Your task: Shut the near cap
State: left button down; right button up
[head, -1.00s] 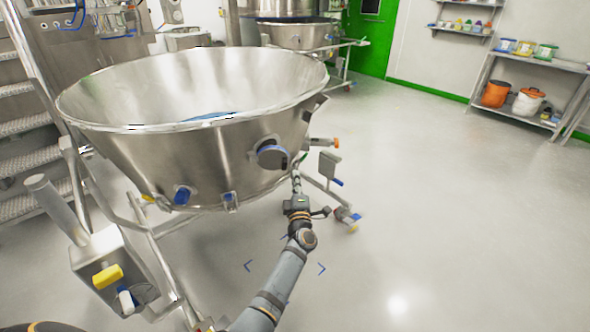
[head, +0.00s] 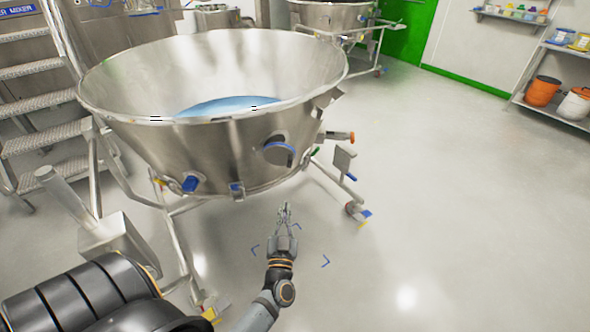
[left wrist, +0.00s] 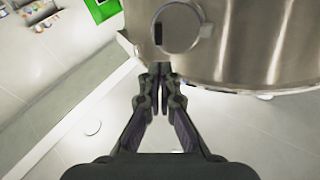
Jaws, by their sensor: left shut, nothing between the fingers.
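The near cap (head: 279,154) is a round disc with a blue rim at a port on the front wall of the big steel bowl (head: 190,148). It sits right of the bowl's middle in the head view. A round metal disc at the port also shows at the top of the left wrist view (left wrist: 180,28), with a dark slot at its left side. I cannot tell if the cap is fully seated. My left gripper (head: 285,208) is shut and empty, below the cap and apart from it. Its closed fingertips also show in the left wrist view (left wrist: 161,72). My right gripper is not in view.
The bowl holds something blue (head: 222,106) and stands on a wheeled frame. Blue latches (head: 190,184), an orange-tipped fitting (head: 343,136) and a grey plate (head: 344,158) surround it. Steps (head: 40,100) stand at left. The floor (head: 440,220) at right is clear.

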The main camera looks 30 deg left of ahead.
aim_at(289, 165)
pick_arm(q)
jog(key=x, duration=1.3)
jog(key=shift+w, duration=0.1)
jog(key=shift+w+a+r, duration=0.15)
jog(key=shift+w+a, duration=0.05)
jog(key=shift+w, duration=0.1)
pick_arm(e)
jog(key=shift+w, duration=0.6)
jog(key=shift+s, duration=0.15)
pick_arm(q)
jog(key=shift+w, duration=0.1)
